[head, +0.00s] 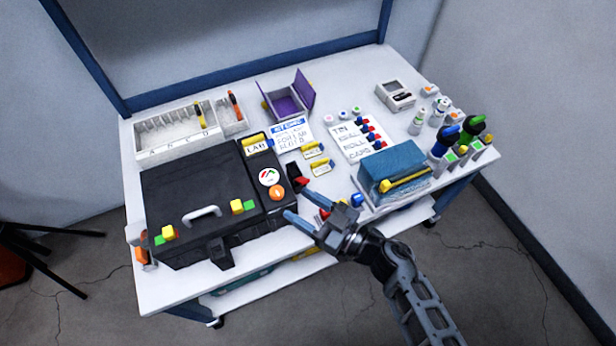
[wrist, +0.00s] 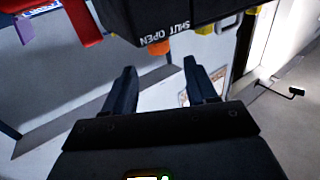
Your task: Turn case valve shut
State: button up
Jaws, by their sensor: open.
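The black case (head: 195,195) lies closed at the left of the table, with a grey handle and yellow latches. Its orange valve (head: 277,192) is at the right end of the case, below a round gauge. In the wrist view the orange valve (wrist: 158,47) sticks out from the dark case wall, beside the upside-down words SHUT and OPEN. Which word it is turned to I cannot tell. My gripper (head: 299,204) is open and empty, just right of the valve. In the wrist view the two fingers of my gripper (wrist: 158,68) point at the valve, apart from it.
A red and black item (head: 297,178) stands close right of the case. A blue box (head: 392,170) with a yellow bar is right of my gripper. A purple open box (head: 288,103), a white divided tray (head: 175,130) and several bottles stand farther off.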

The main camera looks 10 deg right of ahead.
aim_at(282, 195)
jog(key=shift+w+f, duration=0.1)
jog(key=shift+f, duration=0.05)
jog(key=shift+w+a, duration=0.2)
jog(key=shift+a, duration=0.05)
jog(key=b+x, duration=0.1)
jog(key=x, duration=0.6)
jog(key=shift+f, duration=0.1)
jog(key=shift+s, duration=0.1)
jog(key=c, duration=0.9)
